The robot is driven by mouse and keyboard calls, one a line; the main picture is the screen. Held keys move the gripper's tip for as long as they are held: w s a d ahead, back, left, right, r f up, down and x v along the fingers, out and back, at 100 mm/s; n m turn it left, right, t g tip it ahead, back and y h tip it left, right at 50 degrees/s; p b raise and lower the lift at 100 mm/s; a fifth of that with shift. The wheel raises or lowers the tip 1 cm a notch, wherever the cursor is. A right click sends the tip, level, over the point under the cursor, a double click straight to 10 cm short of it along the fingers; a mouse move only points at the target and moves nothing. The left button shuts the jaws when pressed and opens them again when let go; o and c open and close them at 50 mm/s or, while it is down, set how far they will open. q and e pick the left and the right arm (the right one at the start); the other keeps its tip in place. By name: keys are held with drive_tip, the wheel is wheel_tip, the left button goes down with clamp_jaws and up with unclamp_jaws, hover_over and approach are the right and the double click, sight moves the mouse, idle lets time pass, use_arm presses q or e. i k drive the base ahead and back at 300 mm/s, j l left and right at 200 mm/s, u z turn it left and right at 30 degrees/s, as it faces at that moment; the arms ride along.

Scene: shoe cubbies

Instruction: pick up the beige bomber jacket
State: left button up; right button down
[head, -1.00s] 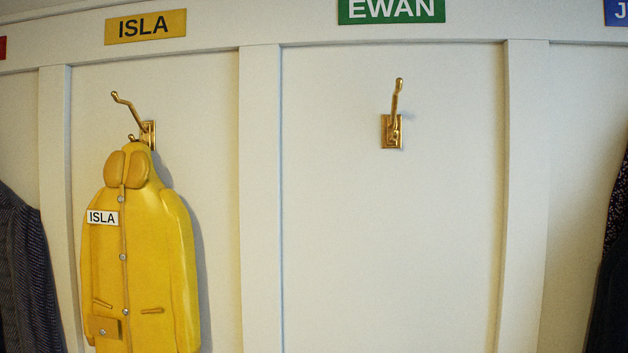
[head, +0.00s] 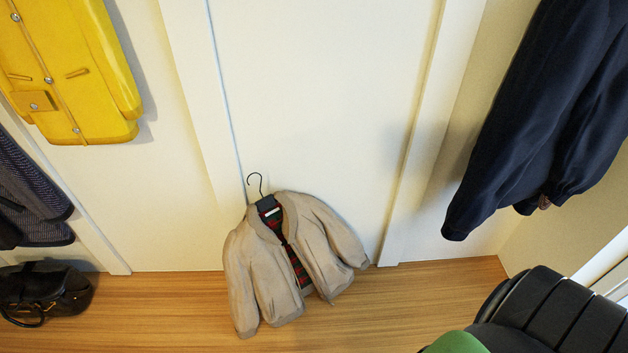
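The beige bomber jacket (head: 262,276) rests on the wooden surface, leaning against the white back panel and tilted. Its front is open and shows a red and dark lining. It is on a dark hanger (head: 255,184) whose hook points up above the collar. Neither gripper is in view.
A yellow coat (head: 75,70) hangs at upper left, with a dark striped garment (head: 30,195) below it. A black handbag (head: 45,291) sits at lower left. A navy coat (head: 545,110) hangs at right. A black ribbed object (head: 540,315) and a green one (head: 457,342) are at lower right.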

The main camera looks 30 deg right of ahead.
sight(296, 247)
drive_tip(key=z, duration=0.85)
